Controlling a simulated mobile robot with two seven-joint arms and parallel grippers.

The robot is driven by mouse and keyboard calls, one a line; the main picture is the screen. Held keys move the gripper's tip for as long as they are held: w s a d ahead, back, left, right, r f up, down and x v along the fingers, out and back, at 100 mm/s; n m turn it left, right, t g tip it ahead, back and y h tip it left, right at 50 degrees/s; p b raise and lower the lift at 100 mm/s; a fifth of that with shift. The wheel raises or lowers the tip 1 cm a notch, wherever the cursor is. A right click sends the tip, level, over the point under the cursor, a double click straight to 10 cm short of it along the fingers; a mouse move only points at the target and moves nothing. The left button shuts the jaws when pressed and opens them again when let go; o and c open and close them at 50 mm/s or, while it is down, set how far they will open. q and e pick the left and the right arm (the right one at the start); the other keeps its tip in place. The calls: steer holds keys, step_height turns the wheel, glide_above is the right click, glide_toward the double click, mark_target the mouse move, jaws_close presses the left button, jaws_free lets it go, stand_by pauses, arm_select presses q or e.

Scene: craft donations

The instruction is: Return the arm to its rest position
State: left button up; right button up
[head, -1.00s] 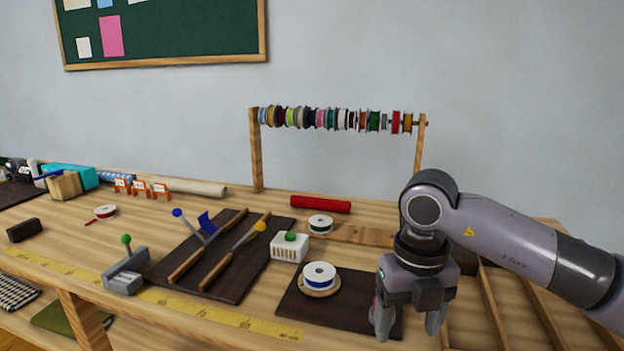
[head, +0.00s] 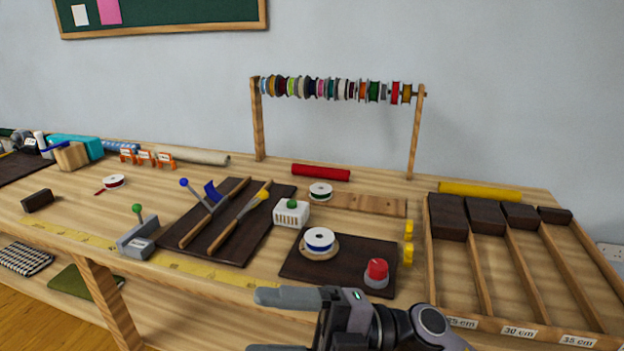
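My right gripper (head: 264,322) is low at the bottom of the head view, in front of the table's front edge. Its fingers point left, spread apart with nothing between them. Its arm folds back toward the lower right, and part of it is cut off by the frame's bottom. My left gripper is not in view.
A dark mat (head: 300,268) behind the gripper holds a spool with a blue band (head: 319,240) and a red-topped round piece (head: 376,272). A divided wooden tray (head: 430,290) stands at right. A measuring tape (head: 190,270) runs along the front of the table.

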steer(key=w+d+f+m+t+h+p, duration=0.1)
steer(key=w+d+f+m+t+h, duration=0.2)
steer(key=d+f+m+t+h, duration=0.55)
steer(key=w+d+f+m+t+h+p, duration=0.25)
steer(key=d+m+t, duration=0.35)
steer(key=m+t, duration=0.8)
steer(key=s+d+f+m+g+h, duration=0.3)
steer(key=s+d+f+m+g, duration=0.1)
steer(key=f, duration=0.4)
steer(key=s+d+f+m+g+h, duration=0.4)
steer(key=s+d+f+g, duration=0.1)
steer(key=s+f, duration=0.4)
steer(key=shift+d+m+p, duration=0.35)
steer(key=shift+d, duration=0.15)
